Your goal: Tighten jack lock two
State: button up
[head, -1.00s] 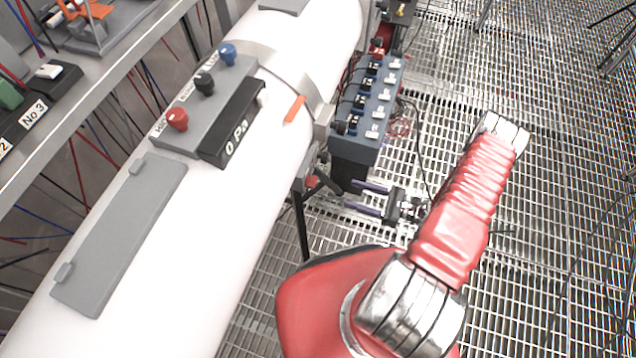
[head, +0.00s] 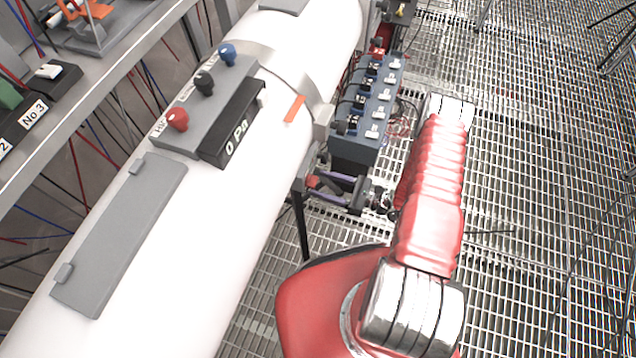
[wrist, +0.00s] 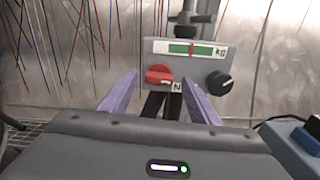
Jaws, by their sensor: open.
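A grey jack panel (wrist: 205,54) stands upright in front of my gripper in the wrist view. It has a green gauge (wrist: 190,49) marked kg, a red knob (wrist: 158,74) at left and a black knob (wrist: 219,83) at right. A white label under the red knob shows only an N; its number is hidden. In the head view the red knob (head: 313,181) shows beside the white pipe. My gripper (head: 323,184) is open, its two purple fingers pointing at the panel. In the wrist view my gripper (wrist: 161,80) has its fingers either side of the red knob; contact cannot be told.
A white pipe (head: 255,220) runs along the left with a control box (head: 205,105) on it. A blue-grey switch box (head: 357,150) stands just beyond my gripper. Its corner (wrist: 300,145) shows at right in the wrist view. Open grating (head: 540,200) lies to the right.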

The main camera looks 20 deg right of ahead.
jog(key=shift+x, duration=1)
jog(key=shift+c, duration=0.3)
